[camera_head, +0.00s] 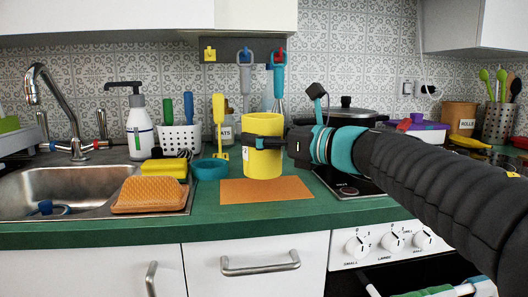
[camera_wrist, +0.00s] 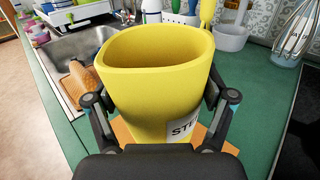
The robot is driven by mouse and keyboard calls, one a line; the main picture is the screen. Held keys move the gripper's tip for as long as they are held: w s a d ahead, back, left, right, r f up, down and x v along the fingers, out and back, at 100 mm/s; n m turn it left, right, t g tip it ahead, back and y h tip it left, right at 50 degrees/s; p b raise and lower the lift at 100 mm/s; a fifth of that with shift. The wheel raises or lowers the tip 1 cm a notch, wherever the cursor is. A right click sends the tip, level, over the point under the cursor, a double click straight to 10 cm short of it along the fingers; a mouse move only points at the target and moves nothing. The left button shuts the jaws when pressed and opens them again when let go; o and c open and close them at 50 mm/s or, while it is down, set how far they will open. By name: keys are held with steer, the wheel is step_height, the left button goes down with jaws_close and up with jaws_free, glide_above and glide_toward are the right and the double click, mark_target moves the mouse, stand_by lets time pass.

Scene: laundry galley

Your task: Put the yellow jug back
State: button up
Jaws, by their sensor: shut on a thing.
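The yellow jug (camera_head: 262,163) is upright over the back part of an orange mat (camera_head: 265,194) on the green counter. I cannot tell whether its base touches the mat. My gripper (camera_head: 262,143) comes from the right and is shut around the jug's upper body. In the wrist view the jug (camera_wrist: 155,95) fills the middle, between the two fingers of my gripper (camera_wrist: 160,105). Its mouth is open and it looks empty inside. A white label with dark letters, partly hidden, shows on its side.
A teal bowl (camera_head: 210,168) and a yellow utensil (camera_head: 219,125) are close left of the jug. The sink (camera_head: 75,188), with an orange sponge-like block (camera_head: 150,194) at its edge, is further left. The hob (camera_head: 350,184) and a lidded pan (camera_head: 345,112) are right. A hook rail (camera_head: 224,50) hangs behind.

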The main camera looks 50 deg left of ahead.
mark_target(276, 152)
steer(key=shift+f, duration=1.55)
steer(key=shift+f+b, duration=0.2)
steer(key=shift+b, duration=0.2)
steer(key=o, duration=1.5)
steer(key=shift+c, duration=0.2)
steer(key=shift+r, duration=0.1)
steer(key=shift+r+p, duration=0.15)
steer(key=shift+p, duration=0.2)
steer(key=d, duration=0.4)
steer(key=w+d+b, duration=0.1)
steer(key=d, duration=0.3)
steer(key=w+d+b, duration=0.1)
steer(key=d, duration=0.2)
steer(key=shift+w+d, duration=0.15)
steer(key=shift+d, duration=0.25)
